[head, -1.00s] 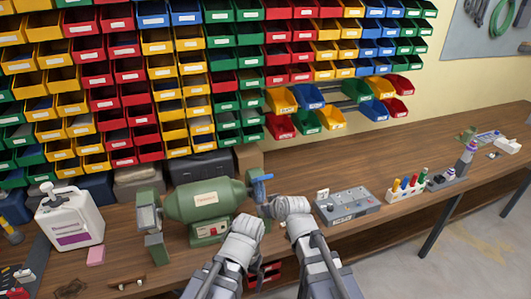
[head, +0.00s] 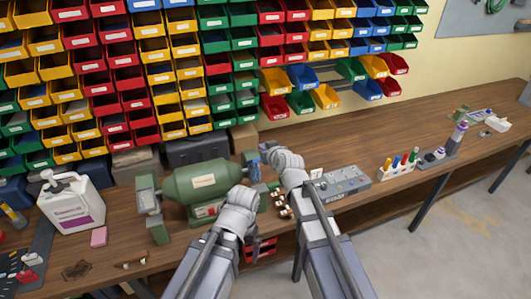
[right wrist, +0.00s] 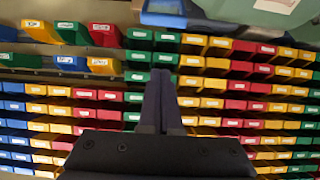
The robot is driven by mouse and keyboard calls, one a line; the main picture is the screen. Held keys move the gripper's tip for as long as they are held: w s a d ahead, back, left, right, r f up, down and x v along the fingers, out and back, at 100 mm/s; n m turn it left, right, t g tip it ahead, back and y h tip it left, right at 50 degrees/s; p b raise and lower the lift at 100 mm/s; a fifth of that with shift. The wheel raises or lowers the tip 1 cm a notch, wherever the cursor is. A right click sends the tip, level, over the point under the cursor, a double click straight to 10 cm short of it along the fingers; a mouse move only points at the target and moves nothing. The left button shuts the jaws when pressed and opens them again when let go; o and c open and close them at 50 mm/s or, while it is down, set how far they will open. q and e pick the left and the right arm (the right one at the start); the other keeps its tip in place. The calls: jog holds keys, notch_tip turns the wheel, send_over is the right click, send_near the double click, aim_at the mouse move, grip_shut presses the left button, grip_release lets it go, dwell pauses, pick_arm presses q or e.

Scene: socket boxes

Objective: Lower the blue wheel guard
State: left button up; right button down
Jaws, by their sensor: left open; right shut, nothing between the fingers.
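The green bench grinder (head: 200,185) stands on the wooden bench. Its blue wheel guard (head: 255,165) is at its right end, largely covered by my grippers in the head view. In the right wrist view a blue piece, seemingly the guard (right wrist: 163,14), shows at the top edge beside the green grinder body (right wrist: 270,5). My right gripper (right wrist: 160,72) is shut and empty, its fingertips a little below that blue piece in the picture; contact cannot be told. My left gripper (head: 258,187) is open at the grinder's right end, below the right one; its fingertips are hard to make out.
A grey control box (head: 343,182) stands just right of my grippers. A white jug (head: 70,205) and a pink block (head: 98,237) are left of the grinder. Coloured bins (head: 215,70) fill the wall behind.

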aim_at(257, 160)
jog(key=b+x, duration=0.2)
jog(key=x, duration=0.4)
jog(key=shift+f, duration=0.1)
jog(key=s+f+b, duration=0.2)
jog(key=shift+d+f+b, duration=0.3)
jog(key=shift+d+b, duration=0.05)
jog(key=shift+b, duration=0.05)
jog(key=shift+s+d, duration=0.1)
jog(key=shift+s, duration=0.05)
jog(key=shift+s+f, duration=0.1)
jog(key=shift+f, duration=0.05)
